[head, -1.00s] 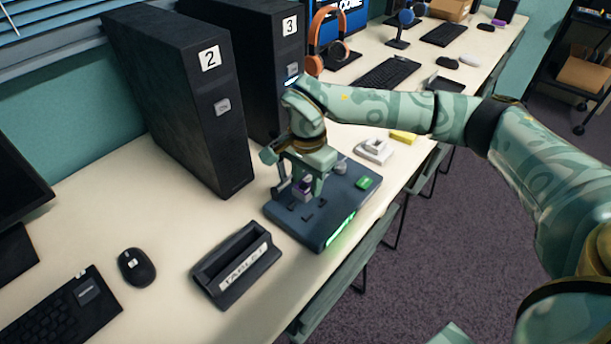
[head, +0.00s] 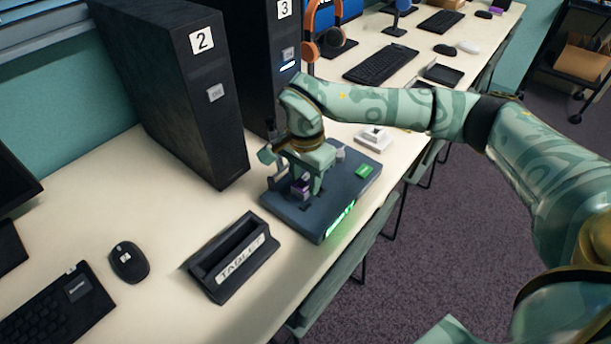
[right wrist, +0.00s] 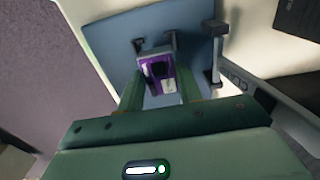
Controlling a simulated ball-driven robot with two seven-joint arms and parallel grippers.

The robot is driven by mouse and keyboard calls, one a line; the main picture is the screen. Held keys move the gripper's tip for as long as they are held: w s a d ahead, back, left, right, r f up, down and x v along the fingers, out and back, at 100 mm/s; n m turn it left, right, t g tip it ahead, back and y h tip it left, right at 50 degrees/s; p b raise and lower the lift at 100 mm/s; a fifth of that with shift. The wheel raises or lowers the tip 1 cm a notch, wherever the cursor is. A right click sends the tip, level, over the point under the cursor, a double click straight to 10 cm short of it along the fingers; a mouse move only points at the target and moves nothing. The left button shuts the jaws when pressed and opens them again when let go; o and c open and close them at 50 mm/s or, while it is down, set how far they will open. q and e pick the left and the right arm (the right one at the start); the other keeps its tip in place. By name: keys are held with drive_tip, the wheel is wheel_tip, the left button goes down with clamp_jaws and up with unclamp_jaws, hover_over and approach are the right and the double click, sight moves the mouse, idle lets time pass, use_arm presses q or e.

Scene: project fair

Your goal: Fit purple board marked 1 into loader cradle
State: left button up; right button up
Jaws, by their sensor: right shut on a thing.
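The purple board (head: 301,187) is held upright in my right gripper (head: 306,184), over the dark blue-grey loader (head: 346,192). In the right wrist view, the purple board (right wrist: 157,72) sits between both fingers of my right gripper (right wrist: 160,88), with a dark patch and a pale label on its face. The loader's plate (right wrist: 108,38) lies beyond it, with dark cradle brackets close to the board's far edge. I cannot tell whether the board touches the cradle. The loader has a lit green front strip and a green button. My left gripper is out of view.
Black towers marked 2 (head: 185,90) and 3 (head: 250,60) stand behind the loader. A white device (head: 373,139) sits behind right. The table's front edge is close.

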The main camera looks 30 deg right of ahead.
use_arm(q)
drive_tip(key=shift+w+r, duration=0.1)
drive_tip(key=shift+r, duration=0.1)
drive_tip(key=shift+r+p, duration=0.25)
drive_tip(key=shift+p, duration=0.15)
use_arm(e)
drive_tip(key=shift+f, duration=0.65)
idle(0.5)
use_arm(q)
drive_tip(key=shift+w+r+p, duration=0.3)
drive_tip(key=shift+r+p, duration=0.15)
drive_tip(key=shift+p, duration=0.05)
use_arm(e)
drive_tip(key=shift+f, duration=0.15)
idle(0.6)
drive_tip(key=o, duration=1.1)
drive_tip(key=shift+c, duration=0.2)
drive_tip(key=shift+r+p, duration=2.85)
drive_tip(key=shift+r, duration=0.75)
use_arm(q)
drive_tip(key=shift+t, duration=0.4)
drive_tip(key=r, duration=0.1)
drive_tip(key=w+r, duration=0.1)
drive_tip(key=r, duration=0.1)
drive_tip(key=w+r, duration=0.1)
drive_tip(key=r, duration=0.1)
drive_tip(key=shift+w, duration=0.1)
use_arm(e)
drive_tip(key=shift+f, duration=0.1)
